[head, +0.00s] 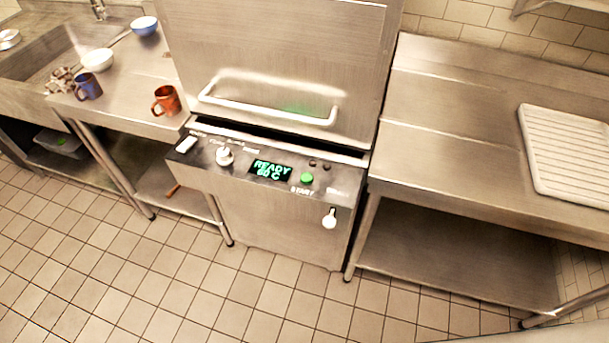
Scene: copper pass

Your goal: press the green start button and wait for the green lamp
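The dishwasher-like machine (277,220) stands in the middle of the head view, with a control panel on its front. The round green start button (307,178) sits on the panel, right of the display (270,169), which reads READY 60 C. Two small dark round spots (319,164), possibly lamps, are above the button; neither shows green light. A white knob (224,156) is on the panel's left part. The steel hood (275,60) with its bar handle is above the panel, with a dark gap beneath it. Neither of my grippers is in view.
A left counter holds an orange mug (167,100), a blue mug (88,86) and bowls beside a sink (60,50). A right counter (450,130) carries a white ribbed tray (568,155). The tiled floor (150,280) in front is clear.

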